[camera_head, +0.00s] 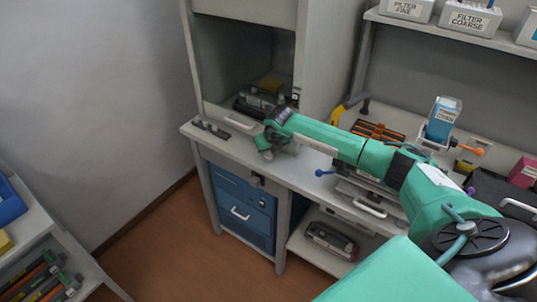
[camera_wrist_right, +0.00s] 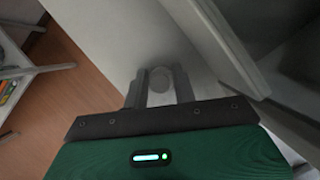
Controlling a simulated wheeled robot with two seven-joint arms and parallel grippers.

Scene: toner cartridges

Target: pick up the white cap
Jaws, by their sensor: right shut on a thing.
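My right gripper (camera_head: 266,146) is at the front left part of the bench, near the open cabinet; its arm reaches in from the right. In the right wrist view the gripper (camera_wrist_right: 160,84) has its two fingers on either side of a small round pale thing, which looks like the white cap (camera_wrist_right: 161,77). It is shut on it. The cap looks greyish in the shade. In the head view I cannot make out the cap at the gripper. My left gripper is not in view.
The grey bench (camera_head: 222,145) holds a dark flat item (camera_head: 211,129) at its left end. A cartridge (camera_head: 262,100) sits inside the cabinet. An orange-and-black rack (camera_head: 378,131) and a blue-labelled bottle (camera_head: 442,118) stand behind my arm. Blue drawers (camera_head: 240,205) are below.

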